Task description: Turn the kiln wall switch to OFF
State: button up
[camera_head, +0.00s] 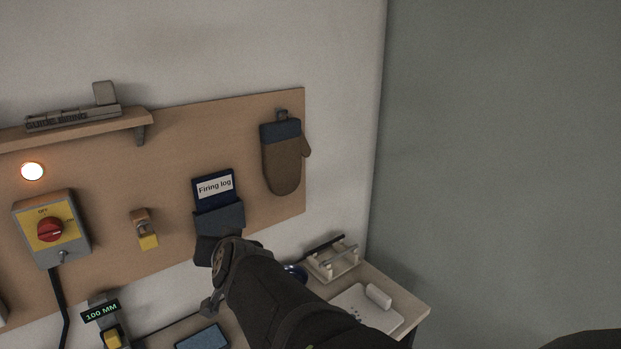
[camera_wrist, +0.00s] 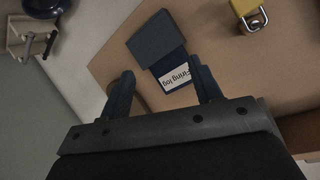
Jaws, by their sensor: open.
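The kiln wall switch is a grey box (camera_head: 79,243) with a yellow face and a red round knob (camera_head: 49,230), at the left of the head view. An OFF mark shows above the knob; its exact setting is too small to tell. The switch does not show in the wrist view. My gripper (camera_head: 212,248) is well to the right of the switch, by the lower edge of the Firing log pocket. In the wrist view my gripper (camera_wrist: 164,88) has its two dark fingers spread, with nothing between them; the Firing log (camera_wrist: 176,73) lies beyond them.
A lit lamp (camera_head: 32,171) is above the switch. A yellow padlock (camera_head: 148,241) hangs between the switch and the log pocket (camera_head: 220,217). A shelf (camera_head: 75,130) juts out above; an oven mitt (camera_head: 282,165) hangs at right. A cluttered bench (camera_head: 410,306) lies below.

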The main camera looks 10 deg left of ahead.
jog(key=s+a+r+m+y, duration=0.1)
jog(key=s+a+r+y, duration=0.3)
jog(key=s+a, duration=0.65)
jog(key=m+y, duration=0.2)
jog(key=y, duration=0.1)
send_near(52, 235)
jog(key=shift+t, duration=0.3)
jog(key=x, duration=0.9)
jog(key=shift+w+a+f, duration=0.1)
jog(key=shift+a, duration=0.25)
jog(key=shift+c, duration=0.2)
jog(key=c, duration=0.9)
